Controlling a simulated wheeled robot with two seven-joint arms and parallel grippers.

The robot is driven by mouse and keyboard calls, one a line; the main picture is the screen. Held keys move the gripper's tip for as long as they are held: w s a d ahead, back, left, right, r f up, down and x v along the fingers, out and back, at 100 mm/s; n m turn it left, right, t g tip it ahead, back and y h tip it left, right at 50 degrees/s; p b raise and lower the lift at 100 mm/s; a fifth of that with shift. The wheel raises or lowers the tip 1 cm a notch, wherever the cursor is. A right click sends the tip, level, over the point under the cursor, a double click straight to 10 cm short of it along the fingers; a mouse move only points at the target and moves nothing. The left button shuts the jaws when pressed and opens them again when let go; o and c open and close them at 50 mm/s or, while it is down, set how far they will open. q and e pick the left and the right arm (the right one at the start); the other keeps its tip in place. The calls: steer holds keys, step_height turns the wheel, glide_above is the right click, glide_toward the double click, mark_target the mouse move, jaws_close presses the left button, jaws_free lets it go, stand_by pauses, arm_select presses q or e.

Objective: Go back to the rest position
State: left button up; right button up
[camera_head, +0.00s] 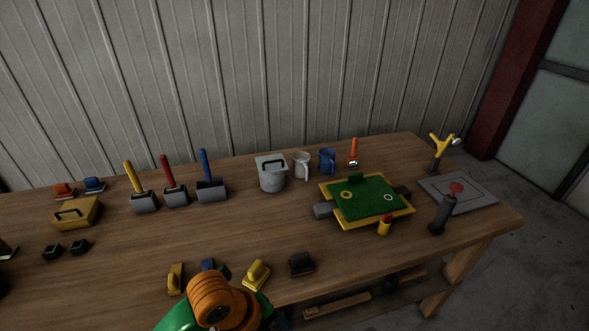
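One of my arms, with an orange joint and a green link, shows at the bottom centre, over the table's front edge. No fingertips of it can be made out, and I cannot tell whether it is holding anything. My other arm does not show. The wooden table (130,270) spans the view below a corrugated wall. On it, a green board with a yellow frame (372,199) lies right of centre.
Three tools with yellow, red and blue handles stand upright left of centre. A lidded grey can (272,178), a white mug (302,165) and a blue mug (327,161) stand at the back. Yellow and dark blocks lie near the front edge, close to my arm.

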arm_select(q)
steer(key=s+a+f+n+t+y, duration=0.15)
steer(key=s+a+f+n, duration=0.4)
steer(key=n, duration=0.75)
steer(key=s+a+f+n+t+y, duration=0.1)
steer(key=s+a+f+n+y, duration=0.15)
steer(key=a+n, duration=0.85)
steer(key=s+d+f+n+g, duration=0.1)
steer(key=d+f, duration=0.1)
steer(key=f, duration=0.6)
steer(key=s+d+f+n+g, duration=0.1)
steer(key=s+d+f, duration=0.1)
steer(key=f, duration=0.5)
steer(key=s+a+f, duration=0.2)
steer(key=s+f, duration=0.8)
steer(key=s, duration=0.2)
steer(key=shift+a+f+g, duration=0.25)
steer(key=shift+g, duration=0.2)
